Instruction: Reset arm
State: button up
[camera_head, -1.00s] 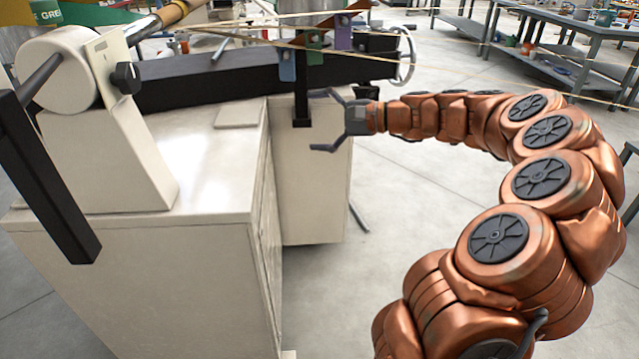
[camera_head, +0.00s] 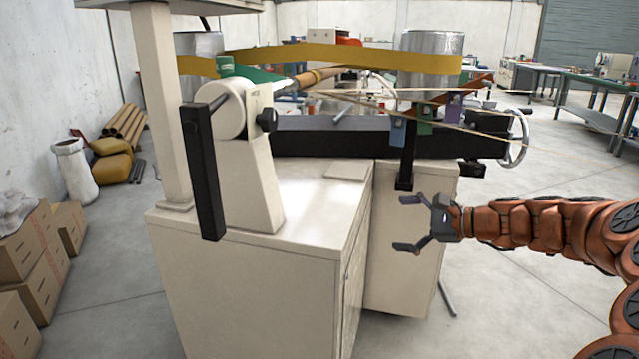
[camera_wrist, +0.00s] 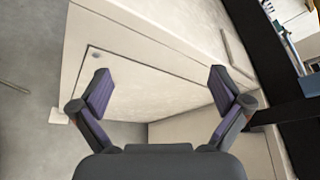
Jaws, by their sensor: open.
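My gripper (camera_head: 402,224) is open and empty at the end of my copper-coloured arm, which reaches in from the right in the head view. It is in front of the right part of the cream cabinet of the spiral winder (camera_head: 250,265), below the black beam. In the wrist view my gripper (camera_wrist: 160,88) shows its two fingers spread wide with purple-tinted pads. Between and beyond them is the cabinet's pale panel (camera_wrist: 150,85). Nothing is between the fingers.
A black vertical bar (camera_head: 404,165) hangs from the beam close to the gripper. A handwheel (camera_head: 517,138) is at the beam's right end. Cardboard boxes (camera_head: 30,245) are at the left. Green tables (camera_head: 585,110) stand at the back right. The floor at lower centre right is clear.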

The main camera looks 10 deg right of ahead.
jog(key=s+a+r+n+g+h+p, duration=0.1)
jog(key=s+a+r+n+g+p, duration=0.35)
jog(key=s+a+p, duration=0.35)
jog(key=s+a+r+n+g+h+p, duration=0.2)
jog(key=s+a+r+n+g+p, duration=0.35)
jog(key=s+a, duration=0.5)
jog(key=s+d+r+n+h+p, duration=0.2)
jog(key=s+p, duration=0.3)
jog(key=s, duration=0.2)
jog(key=s+d+r+n+g+h+p, duration=0.1)
jog(key=s+d+r+n+h+p, duration=0.1)
jog(key=s+p, duration=0.3)
jog(key=s+d+r+n+h+p, duration=0.3)
jog(key=s+n+p, duration=0.1)
jog(key=s, duration=0.4)
jog(key=shift+s+d+h+p, duration=0.3)
jog(key=shift+h+p, duration=0.1)
jog(key=shift+p, duration=0.5)
jog(key=shift+a, duration=0.1)
jog(key=shift+c, duration=0.3)
